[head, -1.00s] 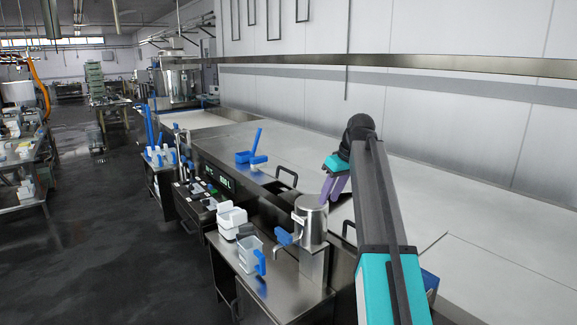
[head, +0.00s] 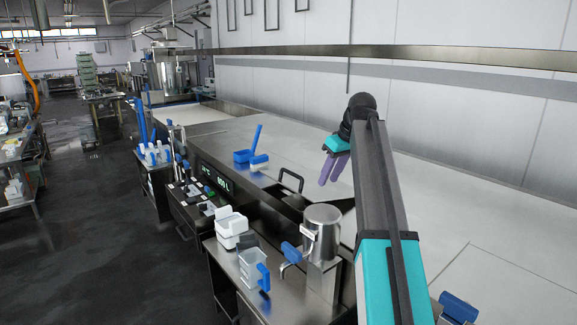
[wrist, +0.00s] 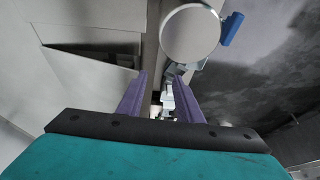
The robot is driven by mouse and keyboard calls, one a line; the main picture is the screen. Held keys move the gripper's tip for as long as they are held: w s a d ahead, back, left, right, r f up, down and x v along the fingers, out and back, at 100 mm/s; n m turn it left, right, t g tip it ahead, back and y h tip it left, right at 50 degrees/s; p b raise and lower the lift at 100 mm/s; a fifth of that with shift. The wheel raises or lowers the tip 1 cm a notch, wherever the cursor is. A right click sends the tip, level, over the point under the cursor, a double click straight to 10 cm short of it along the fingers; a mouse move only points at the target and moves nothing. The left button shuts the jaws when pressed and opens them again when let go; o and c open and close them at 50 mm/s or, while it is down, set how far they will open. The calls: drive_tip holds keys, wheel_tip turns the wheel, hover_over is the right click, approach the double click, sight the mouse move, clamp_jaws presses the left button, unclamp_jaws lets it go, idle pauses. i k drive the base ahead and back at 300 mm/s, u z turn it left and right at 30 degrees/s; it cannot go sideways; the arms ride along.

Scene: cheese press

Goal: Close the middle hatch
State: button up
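A dark opening (head: 291,199) in the steel counter shows left of my gripper, with a black loop handle (head: 291,180) standing up at its far side. I take this to be the middle hatch, standing open, but I cannot be sure. In the wrist view a dark wedge-shaped gap (wrist: 100,58) shows in the pale surface at upper left. My gripper (head: 329,183) hangs over the counter, right of the handle and apart from it. Its two purple fingers are spread and empty, as the wrist view (wrist: 160,76) also shows. My arm hides part of the counter.
A steel jug (head: 322,232) stands close in front of the opening; its round top shows in the wrist view (wrist: 190,34). White tubs (head: 231,230) stand at the front. The counter at right is mostly clear.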

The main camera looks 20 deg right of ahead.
sight(303, 182)
drive_tip(key=i, duration=0.9)
drive_tip(key=z, duration=0.05)
